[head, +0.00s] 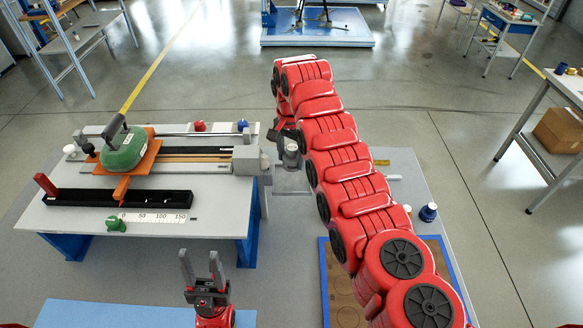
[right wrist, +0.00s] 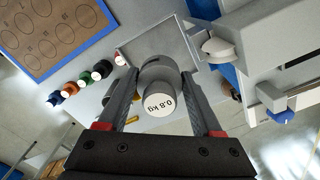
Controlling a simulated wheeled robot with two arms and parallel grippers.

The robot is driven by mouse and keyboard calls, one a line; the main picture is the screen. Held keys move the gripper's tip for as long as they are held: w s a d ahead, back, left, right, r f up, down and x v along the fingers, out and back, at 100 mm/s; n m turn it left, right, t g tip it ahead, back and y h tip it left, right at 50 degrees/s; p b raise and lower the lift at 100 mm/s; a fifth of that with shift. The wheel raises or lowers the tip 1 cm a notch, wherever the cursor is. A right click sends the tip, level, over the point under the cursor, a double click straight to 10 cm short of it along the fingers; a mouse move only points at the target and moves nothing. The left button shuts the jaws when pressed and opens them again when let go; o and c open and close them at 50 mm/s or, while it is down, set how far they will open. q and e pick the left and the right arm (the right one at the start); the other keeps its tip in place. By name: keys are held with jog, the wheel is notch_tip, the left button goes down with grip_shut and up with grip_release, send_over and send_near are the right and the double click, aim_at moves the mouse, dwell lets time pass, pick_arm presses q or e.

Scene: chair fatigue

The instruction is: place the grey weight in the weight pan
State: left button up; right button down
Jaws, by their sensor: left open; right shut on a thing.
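The grey weight, a cylinder marked 0.8 kg (right wrist: 158,104), is between the fingers of my right gripper (right wrist: 160,98), which is shut on it. In the head view the grey weight (head: 291,156) shows beyond the end of my red right arm. A square, thin-rimmed tray that looks like the weight pan (right wrist: 133,47) lies behind the weight in the right wrist view. In the head view this pan (head: 291,184) is partly hidden by my arm. I cannot tell whether the weight touches it. My left gripper (head: 202,268) is open and empty, fingers up, in front of the left table.
The left table holds a green weight-like block (head: 123,152) on an orange sled, a black rail (head: 90,197) and a ruler (head: 155,217). Several coloured weights (right wrist: 84,81) stand in a row near a brown board with circles (right wrist: 60,35). A side table stands far right.

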aim_at(291, 180)
jog(key=shift+w+f+p, duration=0.1)
jog(key=shift+f+p, duration=0.25)
jog(key=shift+f, duration=0.55)
jog(key=shift+f+p, duration=0.3)
notch_tip(291, 180, down, 3)
jog(key=shift+f+p, duration=0.1)
jog(key=shift+p, duration=0.65)
jog(key=shift+f+b, duration=0.25)
jog(key=shift+b, duration=0.05)
jog(key=shift+c, duration=0.2)
grip_release()
jog(key=shift+r, duration=0.1)
